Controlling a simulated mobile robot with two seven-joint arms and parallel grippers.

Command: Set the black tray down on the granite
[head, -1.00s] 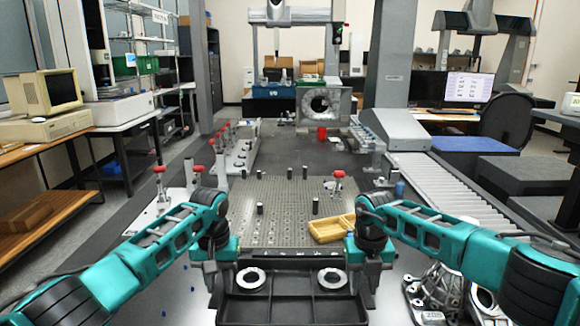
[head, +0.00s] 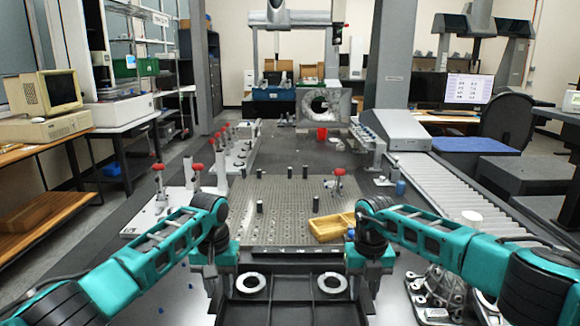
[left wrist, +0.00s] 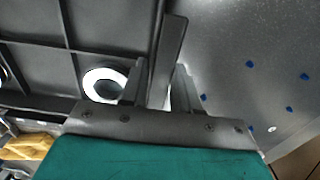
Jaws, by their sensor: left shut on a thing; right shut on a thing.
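The black tray (head: 292,313) is low in the head view, in front of me. It has raised ribs and holds two pale metal rings. My left gripper (head: 222,288) is shut on its left side wall, and my right gripper (head: 366,286) is at its right side wall, shut on it. In the left wrist view the fingers (left wrist: 160,90) straddle the tray wall (left wrist: 169,55), with one ring (left wrist: 104,84) beside them. The dark granite (head: 172,292) shows left of the tray. I cannot tell whether the tray's underside touches it.
A perforated fixture plate (head: 285,210) with black posts lies just beyond the tray. A yellow box (head: 332,227) sits near its right corner. Metal castings (head: 436,290) are at the right. Red-topped clamps (head: 195,175) stand at the left. Bare granite with blue dots lies left of the tray.

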